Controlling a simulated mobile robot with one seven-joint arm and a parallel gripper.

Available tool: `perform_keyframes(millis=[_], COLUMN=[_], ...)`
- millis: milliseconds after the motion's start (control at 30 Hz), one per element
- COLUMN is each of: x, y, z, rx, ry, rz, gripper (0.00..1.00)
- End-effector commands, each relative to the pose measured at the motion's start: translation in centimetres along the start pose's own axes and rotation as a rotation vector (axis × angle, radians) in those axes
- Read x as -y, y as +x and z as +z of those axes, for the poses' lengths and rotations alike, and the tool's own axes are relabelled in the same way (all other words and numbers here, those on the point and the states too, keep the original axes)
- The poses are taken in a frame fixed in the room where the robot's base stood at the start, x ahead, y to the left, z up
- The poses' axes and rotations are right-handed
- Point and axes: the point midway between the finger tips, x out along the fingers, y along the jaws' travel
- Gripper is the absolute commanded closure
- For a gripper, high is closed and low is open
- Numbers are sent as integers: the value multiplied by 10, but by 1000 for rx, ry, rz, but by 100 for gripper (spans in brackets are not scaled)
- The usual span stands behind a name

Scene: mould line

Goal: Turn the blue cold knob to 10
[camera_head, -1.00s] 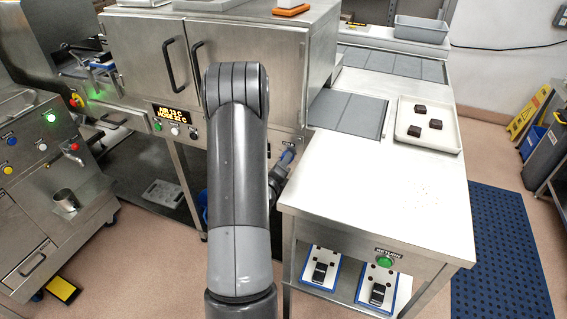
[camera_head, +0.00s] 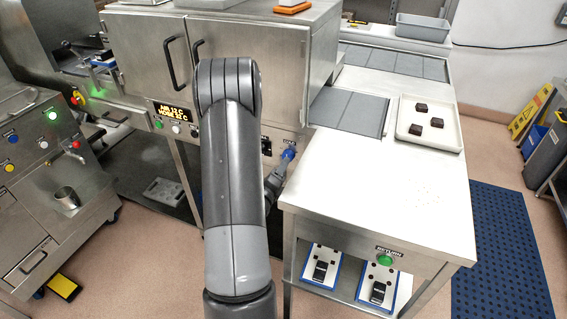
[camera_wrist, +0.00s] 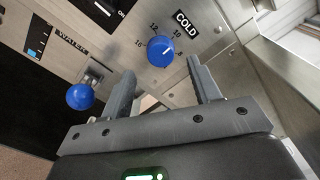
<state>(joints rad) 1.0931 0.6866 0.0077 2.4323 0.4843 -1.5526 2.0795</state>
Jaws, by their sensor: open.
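The blue cold knob (camera_wrist: 160,50) sits on the steel panel below the COLD label (camera_wrist: 186,22) in the wrist view. Numbers including 12, 10 and 8 ring it. Its white pointer line points up and right, seemingly between 10 and 8. My gripper (camera_wrist: 160,70) is open, one finger to the lower left of the knob and one to its right. I see no contact, and the gap in depth is hard to judge. In the head view my gripper (camera_head: 275,178) is small beside the cabinet, with blue (camera_head: 289,153) showing at the panel.
A second blue ball-shaped handle (camera_wrist: 80,96) is below the WATER label, left of my gripper. In the head view a steel table (camera_head: 380,190) stands close on the right, with a tray (camera_head: 449,140) holding dark pieces. Cabinet doors (camera_head: 250,70) are above.

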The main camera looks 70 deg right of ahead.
Motion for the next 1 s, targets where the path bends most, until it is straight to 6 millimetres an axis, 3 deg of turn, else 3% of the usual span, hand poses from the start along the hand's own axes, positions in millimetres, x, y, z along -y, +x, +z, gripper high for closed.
perform_keyframes(millis=[100, 300, 1000], x=[-1, -1, -1], y=[-26, -52, -59], z=[0, 1, 0], rx=[1, 1, -1], ry=[-2, -1, 0], rz=[4, 1, -1], gripper=[43, 43, 43])
